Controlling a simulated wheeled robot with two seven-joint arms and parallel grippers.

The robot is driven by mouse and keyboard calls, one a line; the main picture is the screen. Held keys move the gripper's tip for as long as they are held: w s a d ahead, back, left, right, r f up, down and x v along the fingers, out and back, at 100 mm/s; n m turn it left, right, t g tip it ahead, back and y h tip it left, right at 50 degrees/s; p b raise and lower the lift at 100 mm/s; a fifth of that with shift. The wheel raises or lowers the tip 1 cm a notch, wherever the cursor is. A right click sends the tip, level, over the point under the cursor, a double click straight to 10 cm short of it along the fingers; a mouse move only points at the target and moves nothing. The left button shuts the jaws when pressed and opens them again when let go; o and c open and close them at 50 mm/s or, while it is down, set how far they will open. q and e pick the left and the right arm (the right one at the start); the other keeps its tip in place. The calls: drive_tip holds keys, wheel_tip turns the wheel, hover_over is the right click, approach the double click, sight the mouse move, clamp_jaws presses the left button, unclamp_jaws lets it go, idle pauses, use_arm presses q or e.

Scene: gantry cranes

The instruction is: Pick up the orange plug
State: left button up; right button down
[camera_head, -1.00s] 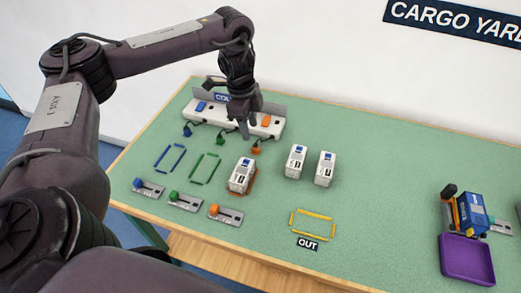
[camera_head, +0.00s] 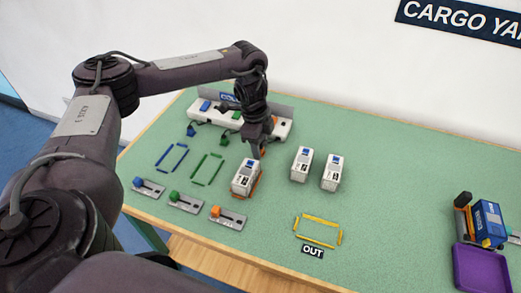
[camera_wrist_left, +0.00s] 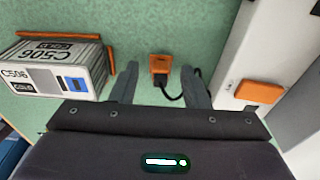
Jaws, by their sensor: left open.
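The orange plug (camera_wrist_left: 160,64) lies on the green mat in the left wrist view, with a black cable running from it toward the white strip. My left gripper (camera_wrist_left: 157,72) is open, and its two fingers point toward the mat on either side of the plug. The plug shows between them, apart from both fingers. In the head view my left gripper (camera_head: 256,153) hangs over the plug's place and mostly hides it. My right gripper is not in view.
A white C506 container (camera_wrist_left: 58,72) stands close left of the fingers. The white strip (camera_head: 276,130) with an orange block (camera_wrist_left: 258,92) is to their right. Two more white containers (camera_head: 301,164) (camera_head: 332,172) and a purple tray (camera_head: 482,268) stand farther right in the head view.

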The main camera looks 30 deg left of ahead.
use_arm(q)
drive_tip(key=shift+c, duration=0.4)
clamp_jaws()
